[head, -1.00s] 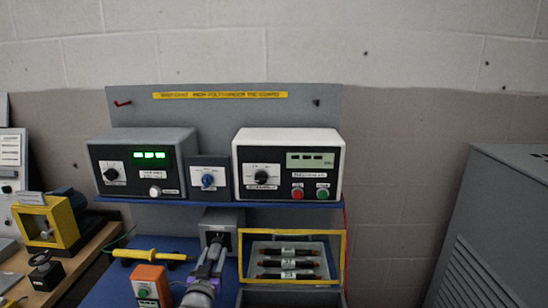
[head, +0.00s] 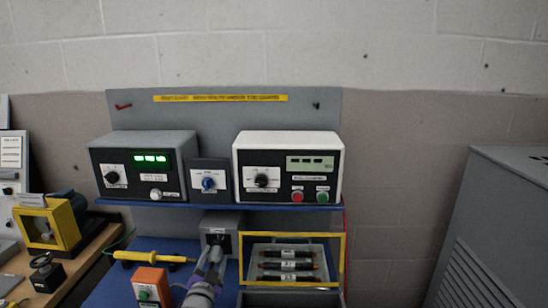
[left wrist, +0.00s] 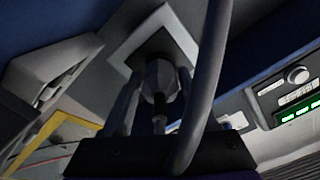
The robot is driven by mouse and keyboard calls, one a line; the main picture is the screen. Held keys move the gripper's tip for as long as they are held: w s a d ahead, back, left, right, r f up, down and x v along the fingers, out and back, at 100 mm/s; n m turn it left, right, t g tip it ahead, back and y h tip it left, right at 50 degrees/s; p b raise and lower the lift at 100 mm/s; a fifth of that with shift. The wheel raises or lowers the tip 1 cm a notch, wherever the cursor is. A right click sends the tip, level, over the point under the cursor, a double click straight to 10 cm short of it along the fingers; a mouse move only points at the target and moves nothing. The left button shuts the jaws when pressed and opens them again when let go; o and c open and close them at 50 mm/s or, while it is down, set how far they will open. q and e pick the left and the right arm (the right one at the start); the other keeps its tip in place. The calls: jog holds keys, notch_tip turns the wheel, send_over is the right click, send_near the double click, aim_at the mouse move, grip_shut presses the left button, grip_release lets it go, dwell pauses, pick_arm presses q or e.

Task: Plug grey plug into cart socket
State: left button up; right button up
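The grey plug (left wrist: 160,80) is between the two fingers of my left gripper (left wrist: 159,92), which is shut on it in the left wrist view. Its grey cable loops up past the gripper. The plug's front is at the dark face of the cart socket (left wrist: 177,45), a grey box with a light frame. How deep it sits cannot be told. In the head view the socket box (head: 226,224) is under the blue shelf, and my left gripper (head: 216,250) reaches up to its front, hiding the plug. My right gripper is not in view.
A yellow-framed tray with dark fuses (head: 288,265) stands right of the socket. A yellow probe (head: 140,256) and an orange box (head: 150,283) lie to the left. Instrument boxes (head: 290,165) stand on the shelf (head: 300,207) above. A grey cabinet (head: 490,230) is far right.

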pick_arm(q)
jog(key=o, duration=0.3)
jog(key=shift+s+a, duration=0.1)
jog(key=shift+s, duration=2.45)
jog(key=shift+s, duration=0.1)
jog(key=s, duration=1)
jog(key=shift+s+a, duration=0.2)
jog(key=shift+s, duration=0.1)
